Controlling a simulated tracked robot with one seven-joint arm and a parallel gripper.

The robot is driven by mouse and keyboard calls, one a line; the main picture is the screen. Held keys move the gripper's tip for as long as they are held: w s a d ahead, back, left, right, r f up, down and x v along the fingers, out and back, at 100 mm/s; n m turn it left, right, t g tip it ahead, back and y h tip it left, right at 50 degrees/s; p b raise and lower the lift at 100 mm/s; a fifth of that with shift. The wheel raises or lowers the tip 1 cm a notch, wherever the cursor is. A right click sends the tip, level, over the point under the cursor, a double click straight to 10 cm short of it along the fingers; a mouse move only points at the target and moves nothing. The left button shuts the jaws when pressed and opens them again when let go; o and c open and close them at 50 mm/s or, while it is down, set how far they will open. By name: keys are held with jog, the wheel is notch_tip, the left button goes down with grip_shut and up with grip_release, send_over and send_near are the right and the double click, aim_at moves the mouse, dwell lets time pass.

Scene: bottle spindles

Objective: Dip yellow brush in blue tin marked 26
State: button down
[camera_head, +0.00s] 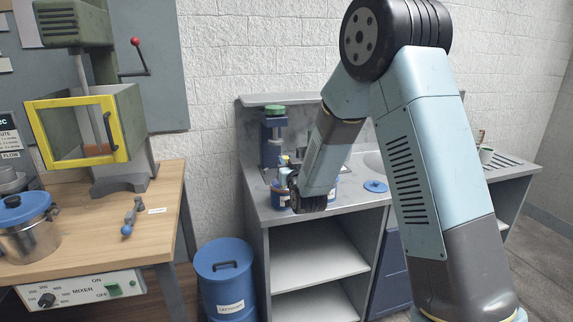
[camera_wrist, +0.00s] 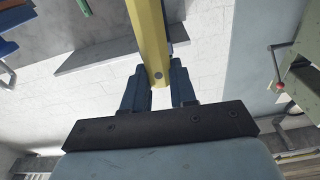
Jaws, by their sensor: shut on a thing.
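The yellow brush (camera_wrist: 150,40) is between the fingers of my gripper (camera_wrist: 167,88) in the wrist view. Its yellow handle runs up out of the picture, and its bristle end is not visible there. In the head view my gripper (camera_head: 290,186) is low over the grey counter, partly hidden by my own arm. A small yellow bit (camera_head: 285,159) shows just above it. A blue tin (camera_head: 281,197) stands on the counter by the gripper, mostly covered by it. I cannot read any number on it, nor tell whether the brush is inside it.
A blue lid (camera_head: 375,186) lies on the counter (camera_head: 350,200) to the right. A dark blue-grey stand with a green top (camera_head: 274,128) is behind the gripper. A wooden bench (camera_head: 160,215) with a mixer and a pot is at left. A blue bin (camera_head: 224,285) stands between.

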jog(key=r, duration=0.5)
jog(key=shift+s+d+r, duration=0.15)
jog(key=shift+s+r, duration=0.1)
jog(key=shift+r, duration=0.1)
dwell(0.5)
